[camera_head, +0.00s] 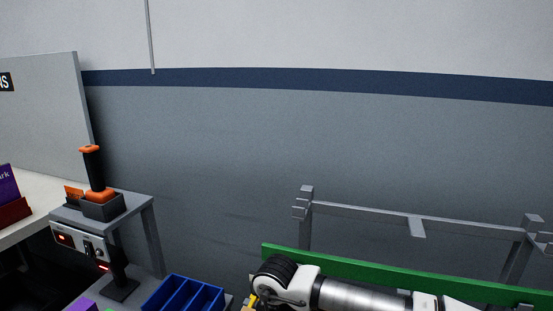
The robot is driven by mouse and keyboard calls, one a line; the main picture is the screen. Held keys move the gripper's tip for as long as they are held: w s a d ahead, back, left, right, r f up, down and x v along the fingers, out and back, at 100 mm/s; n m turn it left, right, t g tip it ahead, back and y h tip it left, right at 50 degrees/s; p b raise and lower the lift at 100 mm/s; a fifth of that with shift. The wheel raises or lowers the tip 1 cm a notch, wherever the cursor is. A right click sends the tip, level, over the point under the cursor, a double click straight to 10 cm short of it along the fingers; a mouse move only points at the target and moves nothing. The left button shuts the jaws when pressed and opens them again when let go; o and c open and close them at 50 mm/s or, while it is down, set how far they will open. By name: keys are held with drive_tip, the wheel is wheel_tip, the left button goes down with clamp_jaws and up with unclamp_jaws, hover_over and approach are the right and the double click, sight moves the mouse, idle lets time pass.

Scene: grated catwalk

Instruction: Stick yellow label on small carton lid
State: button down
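No yellow label and no small carton with a lid can be made out in the head view. A small yellow patch (253,300) shows at the bottom edge beside a black joint of my arm. It is too small and cut off to tell what it is. A white and silver length of my arm lies across the bottom right. My gripper is not in view.
A green rail (400,272) runs behind my arm, with a grey metal frame (415,222) beyond it. At left, a grey stand (152,235) carries an orange and black handled tool (93,170). A blue divided bin (185,295) sits at the bottom. A grey wall (220,150) stands behind.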

drive_tip(key=shift+f+b, duration=0.5)
idle(0.4)
drive_tip(key=shift+r+p, duration=1.4)
drive_tip(key=shift+r, duration=2.15)
